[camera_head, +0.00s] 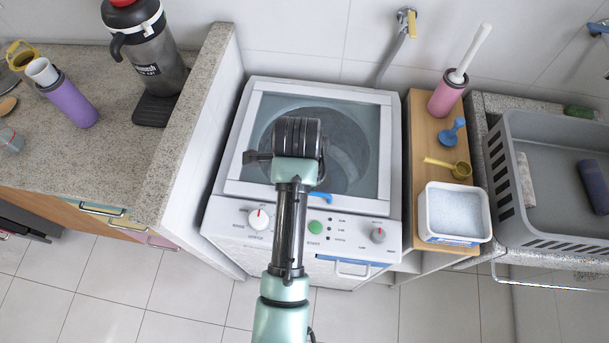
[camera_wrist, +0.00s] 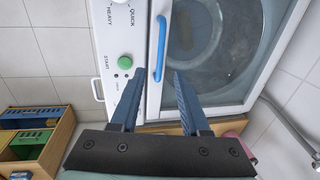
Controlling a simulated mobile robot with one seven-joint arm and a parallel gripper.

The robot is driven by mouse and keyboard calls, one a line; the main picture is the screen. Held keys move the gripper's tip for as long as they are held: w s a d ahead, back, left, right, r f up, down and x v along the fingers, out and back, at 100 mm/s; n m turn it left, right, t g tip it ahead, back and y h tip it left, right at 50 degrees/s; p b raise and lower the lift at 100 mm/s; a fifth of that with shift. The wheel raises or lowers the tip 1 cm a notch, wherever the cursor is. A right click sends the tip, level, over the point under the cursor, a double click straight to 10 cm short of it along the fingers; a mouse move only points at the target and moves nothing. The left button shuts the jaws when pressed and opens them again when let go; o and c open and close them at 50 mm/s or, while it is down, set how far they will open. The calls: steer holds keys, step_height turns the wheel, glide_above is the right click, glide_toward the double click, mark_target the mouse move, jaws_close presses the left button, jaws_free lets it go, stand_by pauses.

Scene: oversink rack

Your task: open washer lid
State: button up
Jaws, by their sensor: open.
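The washer (camera_head: 228,210) is white with a panel of knobs and a green button along its front. Its lid (camera_head: 234,172) has a white frame and a large clear window, and it lies flat and closed. A blue handle (camera_head: 320,197) sits on the lid's front edge, partly hidden by my arm in the head view. In the wrist view the handle (camera_wrist: 161,40) lies just ahead of my gripper (camera_wrist: 159,73), its lower end showing between the two fingertips. My gripper is open and empty above the lid. I cannot tell the exact height gap. The head view hides the fingertips.
A counter (camera_head: 50,140) with a jug (camera_head: 150,55) and a purple cup (camera_head: 72,103) stands left of the washer. A wooden shelf (camera_head: 423,130) with a pink brush holder (camera_head: 444,98) and a white tub (camera_head: 455,213) is on the right, beside a grey basin (camera_head: 540,145).

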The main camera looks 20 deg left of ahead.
steer(key=f, duration=0.3)
steer(key=w+f, duration=0.1)
steer(key=f, duration=0.4)
steer(key=shift+w+a+f, duration=0.25)
steer(key=shift+w+f, duration=0.15)
jaws_close()
stand_by(1.0)
